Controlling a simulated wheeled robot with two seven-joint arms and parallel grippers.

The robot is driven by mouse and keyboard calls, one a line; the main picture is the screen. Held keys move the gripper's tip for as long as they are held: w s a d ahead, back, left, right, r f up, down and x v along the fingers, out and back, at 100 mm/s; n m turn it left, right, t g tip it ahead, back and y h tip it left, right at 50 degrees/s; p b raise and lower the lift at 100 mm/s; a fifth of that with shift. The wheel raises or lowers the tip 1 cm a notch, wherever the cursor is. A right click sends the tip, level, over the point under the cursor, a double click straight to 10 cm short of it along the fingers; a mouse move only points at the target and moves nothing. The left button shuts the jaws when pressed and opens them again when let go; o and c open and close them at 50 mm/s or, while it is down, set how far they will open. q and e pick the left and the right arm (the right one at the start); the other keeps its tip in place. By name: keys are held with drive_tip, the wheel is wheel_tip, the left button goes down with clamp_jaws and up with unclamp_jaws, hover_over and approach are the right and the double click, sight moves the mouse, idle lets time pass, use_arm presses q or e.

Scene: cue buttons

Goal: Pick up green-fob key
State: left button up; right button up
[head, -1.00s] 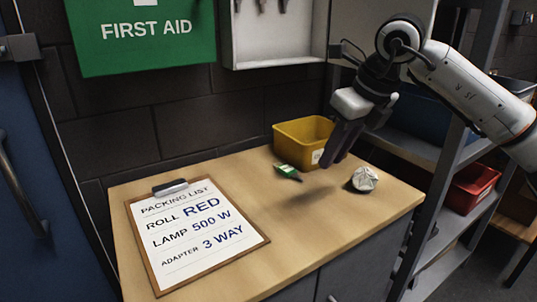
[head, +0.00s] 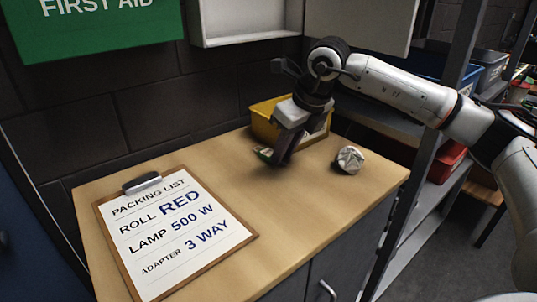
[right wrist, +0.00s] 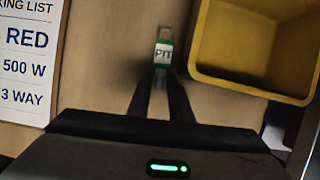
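The green-fob key (head: 263,153) lies on the wooden worktop, partly hidden behind my right gripper (head: 279,162) in the head view. In the right wrist view its green and white fob (right wrist: 163,52), lettered "PIT", shows just ahead of and between my right fingertips (right wrist: 160,82). A pale metal part shows beyond the fob. The two fingers are apart, with a narrow gap between them. I cannot tell if either touches the fob. My left gripper is not in view.
A yellow bin (head: 264,121) stands behind the gripper and close right of the key in the right wrist view (right wrist: 198,50). A crumpled whitish ball (head: 348,160) lies to the right. A packing-list clipboard (head: 180,232) covers the left of the worktop (head: 300,203).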

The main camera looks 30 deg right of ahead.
drive_tip(key=shift+w+f, duration=0.15)
drive_tip(key=shift+f, duration=0.2)
clamp_jaws()
drive_tip(key=shift+r, duration=0.15)
wheel_tip(320, 180, up, 10)
drive_tip(key=shift+p, duration=0.3)
